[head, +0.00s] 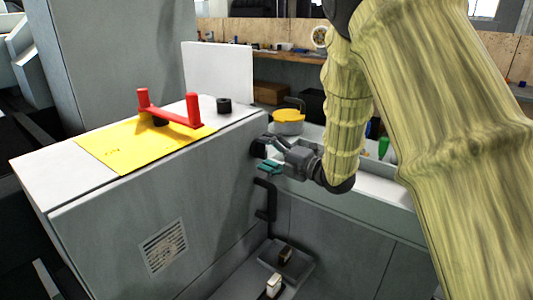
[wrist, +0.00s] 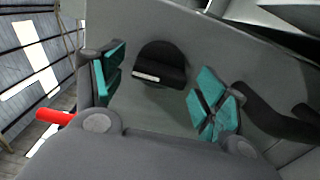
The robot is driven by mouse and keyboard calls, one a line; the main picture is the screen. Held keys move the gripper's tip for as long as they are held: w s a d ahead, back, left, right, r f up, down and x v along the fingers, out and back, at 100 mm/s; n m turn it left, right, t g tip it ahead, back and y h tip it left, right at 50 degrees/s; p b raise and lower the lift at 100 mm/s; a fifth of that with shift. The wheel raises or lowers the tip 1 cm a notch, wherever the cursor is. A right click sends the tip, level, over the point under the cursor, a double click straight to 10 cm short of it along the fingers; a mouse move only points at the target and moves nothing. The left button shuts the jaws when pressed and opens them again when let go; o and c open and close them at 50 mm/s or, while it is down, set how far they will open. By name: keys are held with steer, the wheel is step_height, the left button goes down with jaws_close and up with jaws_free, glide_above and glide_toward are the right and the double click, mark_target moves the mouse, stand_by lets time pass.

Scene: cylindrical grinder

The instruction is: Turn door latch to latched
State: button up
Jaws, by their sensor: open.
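The door latch (wrist: 160,66) is a small black rounded knob with a pale strip, on the grey door panel. In the wrist view it sits between my gripper's (wrist: 160,92) two teal-padded fingers, which are spread wide with a gap on each side of it. In the head view the latch (head: 259,148) shows at the panel's upper right edge, partly hidden by my gripper (head: 270,158), whose fingers are close to it. I cannot tell whether any finger touches the latch.
A black door handle (head: 264,199) is below the latch; it also shows right of the fingers in the wrist view (wrist: 270,112). A red handle (head: 170,112) stands on a yellow plate (head: 125,148) on top of the cabinet. A black knob (head: 224,106) is beside it.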

steer(key=v, duration=1.1)
steer(key=shift+s+d, duration=0.2)
steer(key=shift+d, duration=0.1)
steer(key=s+d+f+m+t+h, duration=0.1)
steer(key=d+f+m+h, duration=0.2)
steer(key=f+m+h, duration=0.75)
steer(key=s+d+f+m+g, duration=0.25)
steer(key=s+f, duration=0.35)
steer(key=f, duration=0.4)
steer(key=s+d+f+m+g+h, duration=0.15)
steer(key=s+f+m, duration=0.35)
steer(key=f, duration=0.5)
steer(key=s+d+f+m+g, duration=0.1)
steer(key=s+d+f+m, duration=0.2)
steer(key=s+f, duration=0.6)
steer(key=s+d+f+m+g+h, duration=0.1)
steer(key=s+f+m+g, duration=0.4)
steer(key=s, duration=0.7)
steer(key=s+d+f+m+g+h, duration=0.2)
steer(key=s+f+m, duration=0.3)
steer(key=s, duration=0.7)
step_height(320, 180, up, 16)
steer(key=n+p, duration=0.1)
steer(key=p, duration=1.6)
steer(key=shift+w+n+p, duration=0.3)
steer(key=shift+w+p, duration=0.05)
steer(key=shift+r, duration=0.1)
